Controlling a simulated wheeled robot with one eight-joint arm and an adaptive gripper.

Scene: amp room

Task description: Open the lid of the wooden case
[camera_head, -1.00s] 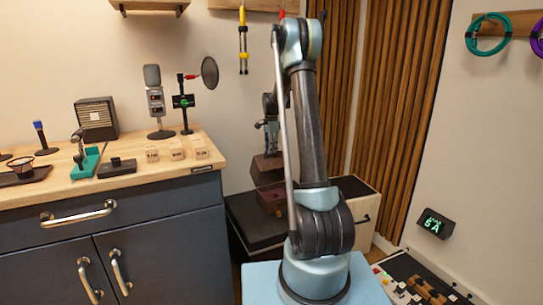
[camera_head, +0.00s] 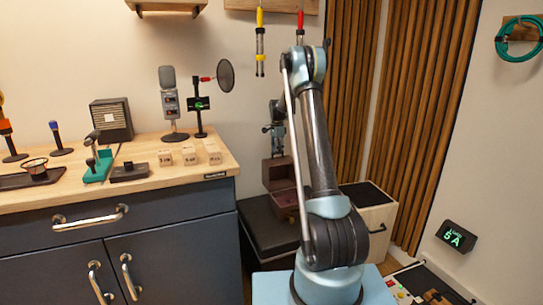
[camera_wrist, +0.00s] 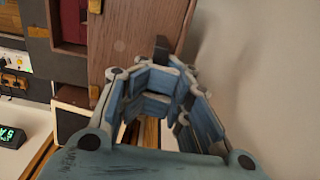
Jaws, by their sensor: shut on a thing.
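The wooden case (camera_head: 288,200) is dark reddish brown and sits low on a black surface, partly hidden by my arm. Its lid (camera_head: 278,172) stands raised at the back of the case. In the wrist view the lid (camera_wrist: 126,45) is a large brown panel, with the reddish case interior (camera_wrist: 72,22) at upper left. My gripper (camera_head: 275,130) is above the raised lid in the head view. In the wrist view its fingers (camera_wrist: 150,75) are at the lid's edge, by a small dark tab (camera_wrist: 162,46), shut on the lid. The exact contact is hard to see.
A wooden-topped cabinet (camera_head: 215,172) with a microphone (camera_head: 168,98) and small blocks stands left of the case. A light box (camera_head: 370,212) is right of it. Slatted panels (camera_head: 425,120) and a wall lie behind and to the right.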

